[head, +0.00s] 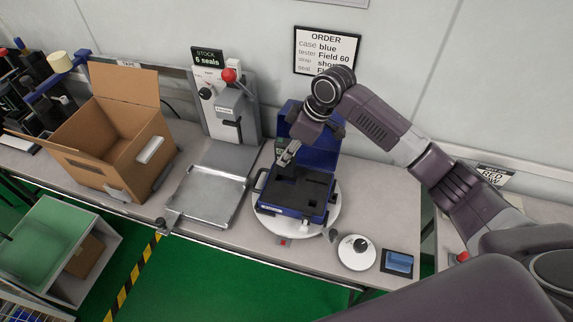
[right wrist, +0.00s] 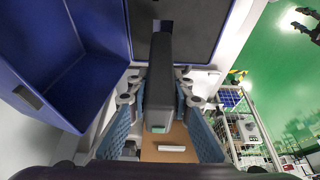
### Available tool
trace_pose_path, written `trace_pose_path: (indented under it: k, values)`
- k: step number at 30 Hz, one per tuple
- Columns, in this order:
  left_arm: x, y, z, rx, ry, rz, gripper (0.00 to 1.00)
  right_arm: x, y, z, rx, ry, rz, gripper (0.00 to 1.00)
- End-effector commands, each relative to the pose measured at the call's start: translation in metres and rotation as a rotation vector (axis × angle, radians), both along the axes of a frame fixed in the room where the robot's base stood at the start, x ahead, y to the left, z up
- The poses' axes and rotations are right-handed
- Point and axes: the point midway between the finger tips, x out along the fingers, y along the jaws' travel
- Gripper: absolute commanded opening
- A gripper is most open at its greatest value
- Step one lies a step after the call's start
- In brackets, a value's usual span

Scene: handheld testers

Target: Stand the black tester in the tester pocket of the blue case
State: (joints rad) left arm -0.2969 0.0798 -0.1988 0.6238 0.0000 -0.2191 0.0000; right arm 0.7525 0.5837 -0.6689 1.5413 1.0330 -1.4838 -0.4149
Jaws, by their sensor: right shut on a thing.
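The blue case (head: 293,209) lies open on a white round turntable, its lid (head: 322,157) raised at the back and its dark foam insert (head: 300,186) showing pockets. My right gripper (head: 287,154) is over the back left of the case. In the right wrist view, my right gripper (right wrist: 160,112) is shut on the black tester (right wrist: 160,85), a long dark body with a small teal patch at its near end. The tester's far end overlaps the foam (right wrist: 195,25); I cannot tell whether it is inside a pocket. The case lid (right wrist: 70,60) fills the left. My left gripper is not in view.
An open cardboard box (head: 105,140) and a metal tray (head: 200,195) stand left of the case. A press with a red knob (head: 229,75) is behind the tray. A round white dial device (head: 357,252) and a small screen (head: 398,262) sit at the front right.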

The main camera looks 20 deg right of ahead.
Motion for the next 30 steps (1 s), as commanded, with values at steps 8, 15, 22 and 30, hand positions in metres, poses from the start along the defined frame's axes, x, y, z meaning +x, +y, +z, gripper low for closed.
trace_pose_path:
  k: [8, 15, 22, 30]
  values:
    - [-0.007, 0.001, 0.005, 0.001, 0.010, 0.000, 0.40, -0.001, 0.000, -0.029, 0.000, 0.003, 0.000, 0.00]
    - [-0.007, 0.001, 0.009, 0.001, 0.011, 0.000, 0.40, 0.000, 0.001, -0.058, 0.001, 0.000, 0.000, 0.00]
    - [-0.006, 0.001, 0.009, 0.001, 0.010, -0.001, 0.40, 0.000, 0.000, -0.059, 0.001, -0.002, 0.001, 0.00]
    - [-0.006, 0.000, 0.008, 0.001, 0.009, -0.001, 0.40, 0.000, 0.000, -0.063, 0.000, 0.000, 0.000, 0.32]
